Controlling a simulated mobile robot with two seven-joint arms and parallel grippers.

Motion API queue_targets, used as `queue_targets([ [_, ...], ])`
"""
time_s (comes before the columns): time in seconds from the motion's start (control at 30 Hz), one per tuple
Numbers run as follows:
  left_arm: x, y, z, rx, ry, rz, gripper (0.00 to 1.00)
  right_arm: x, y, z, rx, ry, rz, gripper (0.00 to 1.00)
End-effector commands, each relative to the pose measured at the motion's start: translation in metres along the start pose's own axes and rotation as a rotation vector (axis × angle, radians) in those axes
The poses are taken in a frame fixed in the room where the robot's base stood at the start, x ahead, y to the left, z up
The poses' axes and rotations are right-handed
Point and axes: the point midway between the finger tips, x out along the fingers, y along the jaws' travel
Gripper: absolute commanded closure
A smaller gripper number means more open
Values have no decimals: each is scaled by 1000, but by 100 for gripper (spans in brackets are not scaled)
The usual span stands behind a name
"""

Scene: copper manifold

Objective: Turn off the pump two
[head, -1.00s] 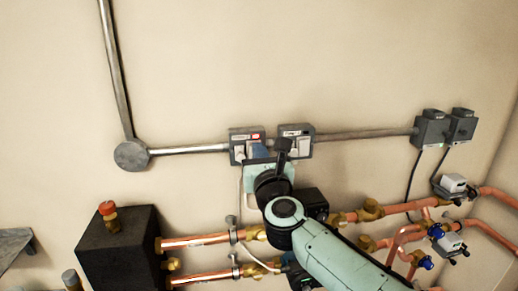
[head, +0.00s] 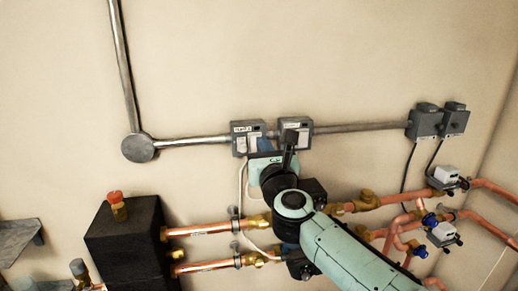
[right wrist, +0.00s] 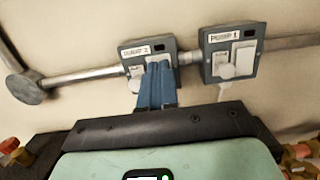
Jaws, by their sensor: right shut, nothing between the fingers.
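The pump two switch box (right wrist: 148,50) is a grey wall box with a white label, on the left in the right wrist view. In the head view it is the left box (head: 241,145) of the pair. My right gripper (right wrist: 158,66) is shut and empty, its blue fingers in front of the box's lower right part, hiding most of the white switch there. I cannot tell whether the fingertips touch it. The gripper also shows in the head view (head: 262,145). A white plug (right wrist: 135,82) sits at the box's lower left. My left gripper is not in view.
The similar pump 1 box (right wrist: 232,55) with a white plug and rocker is close on the right. A metal conduit (head: 190,141) runs along the wall. Copper pipes (head: 208,229) and a black block (head: 122,240) lie below.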

Motion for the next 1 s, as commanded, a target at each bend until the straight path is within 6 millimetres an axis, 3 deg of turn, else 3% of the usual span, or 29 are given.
queue_targets([
  [0.2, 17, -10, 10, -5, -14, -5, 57, -49, -2, 10, 3, -1, 2, 100],
  [0.43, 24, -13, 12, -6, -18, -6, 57, -86, -1, 21, 1, -1, 2, 100],
  [0.63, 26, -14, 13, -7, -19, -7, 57, -98, -1, 25, 1, 0, 1, 100],
  [1.0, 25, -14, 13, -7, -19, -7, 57, -98, -1, 25, 0, 0, 1, 100],
])
